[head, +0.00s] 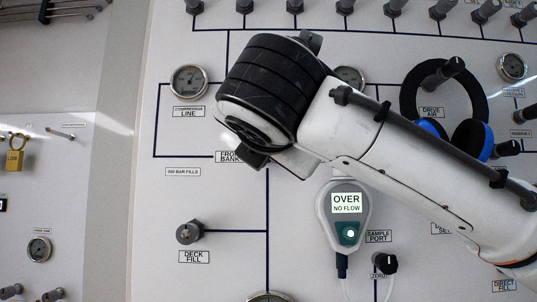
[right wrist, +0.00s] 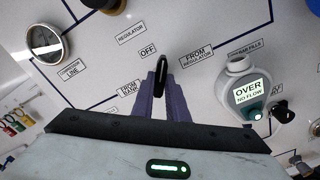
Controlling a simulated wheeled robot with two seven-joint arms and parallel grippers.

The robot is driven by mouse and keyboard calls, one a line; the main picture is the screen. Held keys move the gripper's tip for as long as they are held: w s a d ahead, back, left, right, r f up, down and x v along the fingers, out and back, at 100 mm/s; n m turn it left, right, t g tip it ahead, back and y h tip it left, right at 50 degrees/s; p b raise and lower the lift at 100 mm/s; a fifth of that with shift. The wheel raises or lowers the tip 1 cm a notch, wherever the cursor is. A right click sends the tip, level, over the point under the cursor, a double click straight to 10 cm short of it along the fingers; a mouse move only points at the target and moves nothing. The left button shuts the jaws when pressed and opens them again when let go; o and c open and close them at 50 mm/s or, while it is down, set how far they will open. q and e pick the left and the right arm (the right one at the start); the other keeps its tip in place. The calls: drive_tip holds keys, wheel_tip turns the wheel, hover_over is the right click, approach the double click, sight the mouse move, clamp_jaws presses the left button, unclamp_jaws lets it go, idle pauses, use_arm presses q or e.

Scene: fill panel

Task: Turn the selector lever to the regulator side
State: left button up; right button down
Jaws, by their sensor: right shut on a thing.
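The selector lever (right wrist: 161,70) is a dark, narrow handle in the right wrist view. It stands between the OFF label (right wrist: 148,50) and the FROM REGULATOR label (right wrist: 196,57), with the FROM BANK label (right wrist: 129,89) to its left. My right gripper (right wrist: 161,88) has its purple fingers shut on the lever. In the head view my right arm covers the lever and the fingertips, and only part of the FROM BANK label (head: 229,157) shows there. My left gripper is not in view.
A gas analyser (head: 346,208) reading "OVER NO FLOW" hangs just below my right wrist. Blue-black ear defenders (head: 446,100) hang on the panel behind my right forearm. A compressor line gauge (head: 189,82) and a deck fill knob (head: 190,232) are to the left.

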use_arm(q)
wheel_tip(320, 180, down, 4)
drive_tip(key=b, duration=0.3)
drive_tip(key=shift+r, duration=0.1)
use_arm(e)
drive_tip(key=m, duration=1)
drive_tip(key=shift+d+f+m, duration=0.1)
drive_tip(key=shift+f+m, duration=0.1)
drive_tip(key=shift+m, duration=0.1)
use_arm(q)
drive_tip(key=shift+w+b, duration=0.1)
drive_tip(key=shift+b, duration=0.2)
use_arm(e)
drive_tip(key=shift+m, duration=0.3)
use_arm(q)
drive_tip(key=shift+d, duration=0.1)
use_arm(e)
drive_tip(key=c, duration=1.7)
unclamp_jaws()
drive_tip(key=shift+w, duration=0.1)
drive_tip(key=shift+c, duration=0.2)
drive_tip(key=shift+s, duration=0.2)
